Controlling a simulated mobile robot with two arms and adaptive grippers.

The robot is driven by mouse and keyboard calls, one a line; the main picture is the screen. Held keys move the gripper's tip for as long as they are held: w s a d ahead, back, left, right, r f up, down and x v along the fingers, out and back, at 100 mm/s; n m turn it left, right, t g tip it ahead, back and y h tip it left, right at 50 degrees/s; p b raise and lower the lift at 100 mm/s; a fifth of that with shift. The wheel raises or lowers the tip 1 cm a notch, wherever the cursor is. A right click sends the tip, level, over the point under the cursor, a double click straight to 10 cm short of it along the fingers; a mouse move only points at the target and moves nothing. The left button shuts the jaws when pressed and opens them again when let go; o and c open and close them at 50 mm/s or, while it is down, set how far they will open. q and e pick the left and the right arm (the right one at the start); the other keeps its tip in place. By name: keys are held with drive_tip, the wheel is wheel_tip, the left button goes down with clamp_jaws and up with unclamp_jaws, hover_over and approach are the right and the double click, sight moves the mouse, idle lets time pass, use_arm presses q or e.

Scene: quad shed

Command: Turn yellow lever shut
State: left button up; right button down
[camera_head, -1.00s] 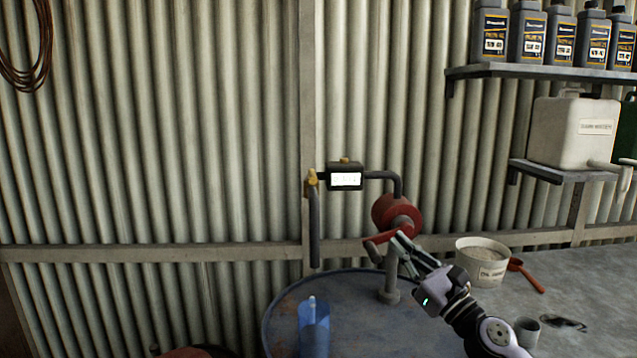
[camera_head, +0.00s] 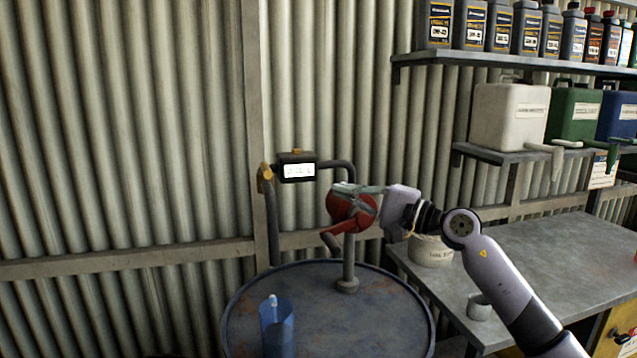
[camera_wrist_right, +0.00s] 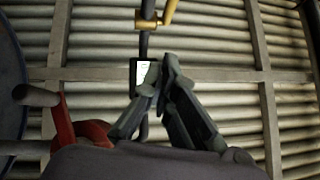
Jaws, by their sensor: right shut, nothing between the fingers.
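The yellow lever (camera_head: 265,177) sits at the top of the dark hose, left of the meter box (camera_head: 297,171) with its lit display. In the right wrist view a yellow lever part (camera_wrist_right: 158,18) shows at the top, beyond the fingertips. My right gripper (camera_head: 338,188) is shut and empty. Its fingers point left across the front of the red pump (camera_head: 350,212), apart from the lever and to its right. In the wrist view the shut fingertips (camera_wrist_right: 165,72) overlap the meter box. My left gripper is not in view.
The pump stands on a blue drum (camera_head: 325,330), with a clear blue jug (camera_head: 277,328) on its top. At right, a bench (camera_head: 540,260) holds a white tub (camera_head: 430,250) and a grey cup (camera_head: 479,307). Shelves (camera_head: 510,63) with bottles and canisters hang above. The left wall is clear.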

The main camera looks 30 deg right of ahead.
sight(266, 172)
drive_tip(key=w+a+r+p, duration=0.2)
drive_tip(key=w+a+p, duration=0.6)
drive_tip(key=shift+w+a, duration=0.3)
drive_tip(key=a+b, duration=0.2)
drive_tip(key=b, duration=0.1)
drive_tip(key=shift+s+a, duration=0.35)
drive_tip(key=shift+a, duration=0.05)
